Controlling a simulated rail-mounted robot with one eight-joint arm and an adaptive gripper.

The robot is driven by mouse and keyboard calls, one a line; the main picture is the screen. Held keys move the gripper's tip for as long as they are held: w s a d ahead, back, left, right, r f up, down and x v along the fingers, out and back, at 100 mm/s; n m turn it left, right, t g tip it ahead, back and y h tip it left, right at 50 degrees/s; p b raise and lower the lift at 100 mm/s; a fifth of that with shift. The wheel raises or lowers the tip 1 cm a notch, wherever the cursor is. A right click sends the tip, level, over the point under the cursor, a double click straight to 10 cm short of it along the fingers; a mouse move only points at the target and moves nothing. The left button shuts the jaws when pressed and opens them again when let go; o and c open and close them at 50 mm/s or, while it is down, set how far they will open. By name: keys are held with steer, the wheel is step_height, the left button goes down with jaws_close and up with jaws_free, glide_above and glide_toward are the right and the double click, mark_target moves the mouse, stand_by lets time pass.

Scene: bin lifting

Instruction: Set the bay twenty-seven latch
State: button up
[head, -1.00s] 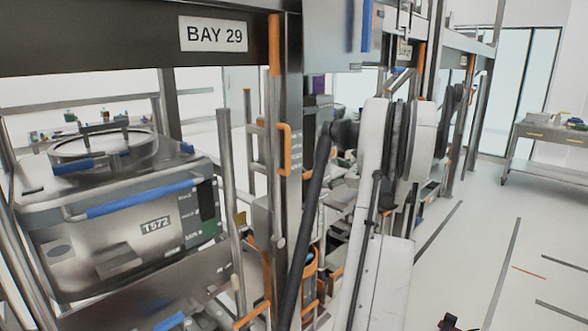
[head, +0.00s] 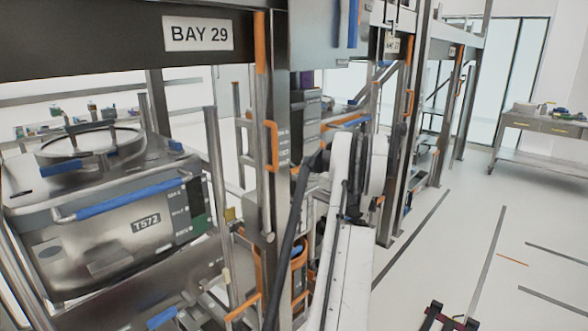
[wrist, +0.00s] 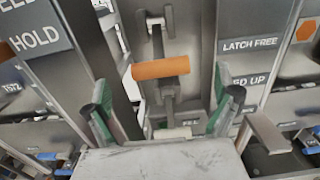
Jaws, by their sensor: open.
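In the wrist view an orange handle bar (wrist: 160,68) on a metal lever lies crosswise ahead of my gripper (wrist: 166,95). My gripper's green-padded fingers stand wide apart, one on each side below the bar, and nothing is held. The bar appears beyond the fingertips, and no contact shows. A "LATCH FREE" label (wrist: 250,44) is at right of the lever and a "HOLD" label (wrist: 38,38) at left. In the head view a small sign (head: 392,43) farther along the rack is too small to read surely. My gripper cannot be made out there.
The near bay carries a "BAY 29" sign (head: 198,33) and a steel bin labelled T572 (head: 110,240). Upright posts and orange handles (head: 271,145) crowd the rack beside my arm. The floor (head: 450,240) at right is open, with a side table (head: 540,140) at the back.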

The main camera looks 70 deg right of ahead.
mark_target(298, 169)
steer(key=x, duration=0.6)
steer(key=shift+w, duration=0.25)
steer(key=shift+c, duration=0.5)
steer(key=c, duration=1.2)
